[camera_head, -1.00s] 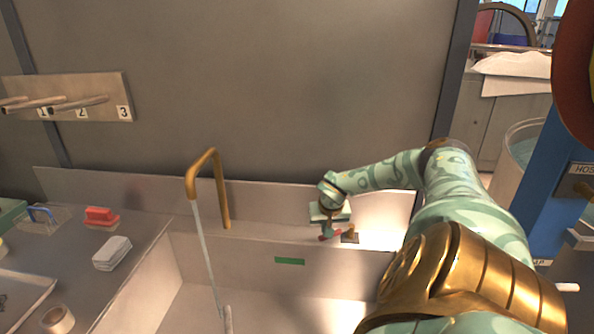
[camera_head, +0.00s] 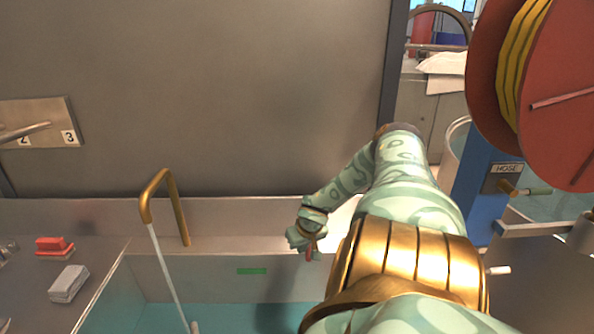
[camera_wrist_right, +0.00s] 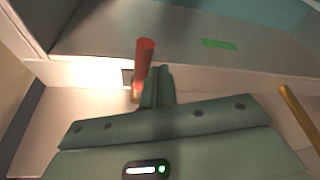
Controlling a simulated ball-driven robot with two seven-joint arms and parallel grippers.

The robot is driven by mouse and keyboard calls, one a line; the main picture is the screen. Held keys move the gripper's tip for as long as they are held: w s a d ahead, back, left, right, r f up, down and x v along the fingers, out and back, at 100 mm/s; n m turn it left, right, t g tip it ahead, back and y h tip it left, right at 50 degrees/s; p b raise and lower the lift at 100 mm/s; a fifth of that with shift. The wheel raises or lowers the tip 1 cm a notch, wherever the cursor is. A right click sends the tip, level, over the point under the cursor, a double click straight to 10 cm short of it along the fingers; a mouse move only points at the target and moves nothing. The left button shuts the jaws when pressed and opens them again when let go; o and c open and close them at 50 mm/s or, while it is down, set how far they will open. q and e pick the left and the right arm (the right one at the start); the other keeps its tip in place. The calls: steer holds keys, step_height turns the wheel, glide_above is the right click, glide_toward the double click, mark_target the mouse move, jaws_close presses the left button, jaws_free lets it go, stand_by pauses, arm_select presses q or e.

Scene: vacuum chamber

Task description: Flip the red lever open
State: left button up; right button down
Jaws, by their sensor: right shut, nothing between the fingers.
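The red lever (camera_head: 311,251) is at the ledge behind the sink, partly hidden by my right gripper (camera_head: 304,244) in the head view. In the right wrist view the red lever (camera_wrist_right: 144,62) extends from its base toward the sink's front. My right gripper's fingers (camera_wrist_right: 158,82) are shut and empty, close beside the lever; whether they touch it I cannot tell. My left gripper is not in view.
A brass tap (camera_head: 152,188) stands left of the lever. The sink holds a teal surface that looks like water (camera_head: 215,312). A red brush (camera_head: 54,246) and a pale block (camera_head: 69,284) lie on the left counter. A hose reel (camera_head: 560,80) is at right.

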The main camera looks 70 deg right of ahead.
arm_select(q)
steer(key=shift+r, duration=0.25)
arm_select(e)
steer(key=shift+s+d, duration=0.1)
steer(key=shift+s, duration=0.3)
steer(key=shift+s+f, duration=0.1)
steer(key=shift+s, duration=0.15)
